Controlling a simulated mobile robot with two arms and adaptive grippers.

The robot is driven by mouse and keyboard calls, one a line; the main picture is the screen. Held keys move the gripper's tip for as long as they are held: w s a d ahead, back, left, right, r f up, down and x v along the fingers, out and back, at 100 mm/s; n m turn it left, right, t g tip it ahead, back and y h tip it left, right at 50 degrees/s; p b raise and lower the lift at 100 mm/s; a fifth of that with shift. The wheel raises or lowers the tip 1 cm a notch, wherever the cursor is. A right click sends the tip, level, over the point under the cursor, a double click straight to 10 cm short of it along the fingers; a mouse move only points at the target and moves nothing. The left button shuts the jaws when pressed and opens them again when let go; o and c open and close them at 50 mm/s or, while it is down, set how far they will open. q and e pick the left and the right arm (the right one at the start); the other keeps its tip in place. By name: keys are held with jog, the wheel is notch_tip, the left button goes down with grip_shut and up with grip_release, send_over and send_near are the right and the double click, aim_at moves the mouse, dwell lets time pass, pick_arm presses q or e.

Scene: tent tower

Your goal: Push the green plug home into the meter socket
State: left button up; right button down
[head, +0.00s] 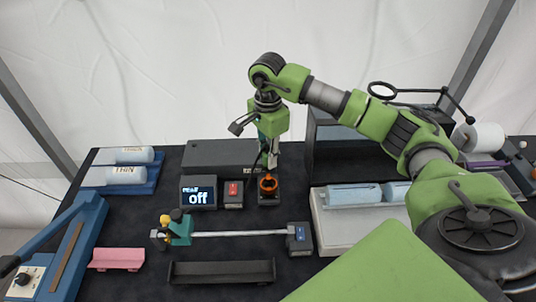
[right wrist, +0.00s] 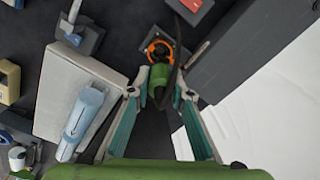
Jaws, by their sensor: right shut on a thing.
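The meter socket is a small dark block with an orange ring (head: 268,184), in the middle of the table. The ring also shows in the right wrist view (right wrist: 160,47). My right gripper (head: 268,160) points down just above the ring, its fingers shut on the green plug (right wrist: 156,84). The plug's dark front end reaches the near part of the ring in the right wrist view. I cannot tell how deep it sits. A dark cable passes beside the plug. The meter display (head: 198,195) reads "off". My left gripper is not in view.
A block with a red switch (head: 233,189) stands left of the socket. A dark box (head: 220,155) lies behind. A metal rod (head: 240,233) and black tray (head: 222,272) lie in front. A pale tray (head: 345,230) with blue cylinders is to the right.

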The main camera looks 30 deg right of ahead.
jog(key=shift+d+f, duration=0.1)
jog(key=shift+d, duration=0.15)
jog(key=shift+f+b, duration=0.95)
jog(key=shift+b, duration=0.1)
notch_tip(320, 180, down, 3)
jog(key=b, duration=0.2)
jog(key=shift+f+b, duration=0.1)
jog(key=shift+b, duration=0.2)
jog(key=shift+f, duration=0.3)
pick_arm(q)
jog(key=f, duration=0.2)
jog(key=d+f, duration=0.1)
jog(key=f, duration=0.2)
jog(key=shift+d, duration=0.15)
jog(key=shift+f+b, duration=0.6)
jog(key=shift+b, duration=0.15)
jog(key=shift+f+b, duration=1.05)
pick_arm(e)
jog(key=shift+f, duration=1.3)
